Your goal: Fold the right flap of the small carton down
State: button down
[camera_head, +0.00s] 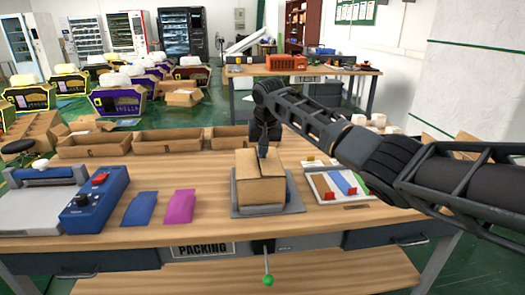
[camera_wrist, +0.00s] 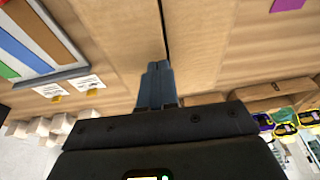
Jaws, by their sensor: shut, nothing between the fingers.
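The small cardboard carton (camera_head: 261,190) stands on a grey plate (camera_head: 238,208) near the middle of the packing table. Its top looks mostly covered, with the flaps near level; their exact angle is hard to tell. In the wrist view, carton cardboard (camera_wrist: 200,30) lies under the fingers, with a dark narrow gap running up the picture. My gripper (camera_head: 263,153) points down at the carton's top. In the wrist view my gripper (camera_wrist: 159,66) is shut and empty, its tips at or just above the cardboard beside the gap. Contact cannot be told.
A tray of coloured strips (camera_head: 338,186) lies right of the carton. A purple sheet (camera_head: 180,206) and a blue sheet (camera_head: 140,208) lie left, near a blue machine (camera_head: 96,200). Open cardboard trays (camera_head: 172,143) line the back edge.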

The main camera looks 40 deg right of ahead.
aim_at(260, 161)
jog(key=shift+w+a+f+p, duration=0.15)
jog(key=shift+a+f+p, duration=0.25)
jog(key=shift+f+p, duration=0.2)
jog(key=shift+d+f+g+h, duration=0.1)
jog(key=shift+f+g+h, duration=0.2)
jog(key=shift+f, duration=0.1)
jog(key=shift+r+p, duration=1.4)
notch_tip(260, 161, up, 4)
jog(key=p, duration=0.3)
jog(key=shift+f, duration=0.2)
jog(key=b+v, duration=0.2)
jog(key=v, duration=0.7)
jog(key=shift+a, duration=0.35)
